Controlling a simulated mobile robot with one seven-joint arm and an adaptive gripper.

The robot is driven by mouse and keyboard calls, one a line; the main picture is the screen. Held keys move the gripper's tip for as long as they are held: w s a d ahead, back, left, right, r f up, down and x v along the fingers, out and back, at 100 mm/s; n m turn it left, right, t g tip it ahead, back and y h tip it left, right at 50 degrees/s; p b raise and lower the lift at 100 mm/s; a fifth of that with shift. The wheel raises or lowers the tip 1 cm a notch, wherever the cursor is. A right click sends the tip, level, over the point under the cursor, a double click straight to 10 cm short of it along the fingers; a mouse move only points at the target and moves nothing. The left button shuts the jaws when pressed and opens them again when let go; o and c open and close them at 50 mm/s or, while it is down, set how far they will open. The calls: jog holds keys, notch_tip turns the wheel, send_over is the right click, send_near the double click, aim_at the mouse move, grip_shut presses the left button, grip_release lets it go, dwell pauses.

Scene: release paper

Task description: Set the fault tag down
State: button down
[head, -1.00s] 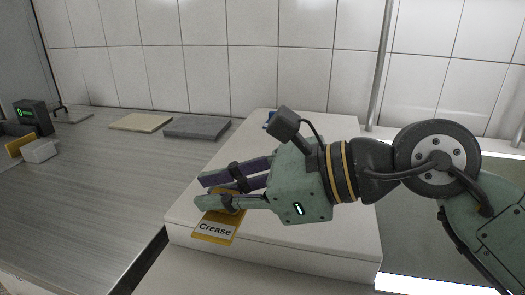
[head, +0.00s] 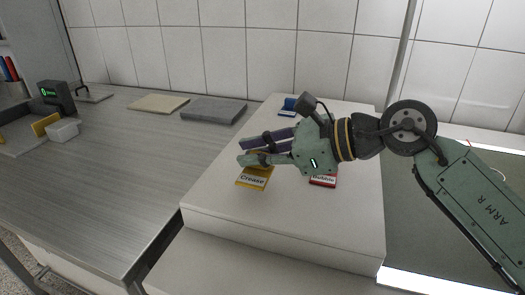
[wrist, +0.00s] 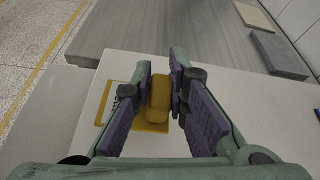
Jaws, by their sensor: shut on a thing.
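The yellow fault tag (head: 252,181), marked "Crease", is at the left part of the white slab's top (head: 225,205). My gripper (head: 252,152) is shut on the tag's yellow grip block, which shows between the fingers in the wrist view (wrist: 159,98). The tag's labelled plate lies below and to the left of the fingers in the wrist view, partly hidden by a finger. I cannot tell whether the tag touches the slab's top.
A red-edged tag (head: 323,181) lies on the slab, partly hidden by my gripper. A blue tag (head: 287,106) lies at its back. The metal table (head: 110,170) at left holds a beige pad (head: 158,103), a grey pad (head: 213,110), a white box (head: 63,131) and a device with a green display (head: 57,96).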

jog(key=w, duration=0.1)
jog(key=w+d, duration=0.1)
jog(key=w, duration=0.1)
jog(key=shift+f+p, duration=0.2)
jog(key=shift+p, duration=0.15)
notch_tip(320, 180, down, 3)
jog(key=shift+s+r+p, duration=0.1)
jog(key=shift+p, duration=0.55)
jog(key=shift+f, duration=0.3)
jog(key=shift+f+b, duration=0.2)
jog(key=shift+b, duration=0.1)
jog(key=c, duration=1.6)
grip_release()
jog(key=shift+r, duration=0.1)
jog(key=shift+o, duration=0.2)
jog(key=shift+r, duration=0.15)
jog(key=v, duration=1.2)
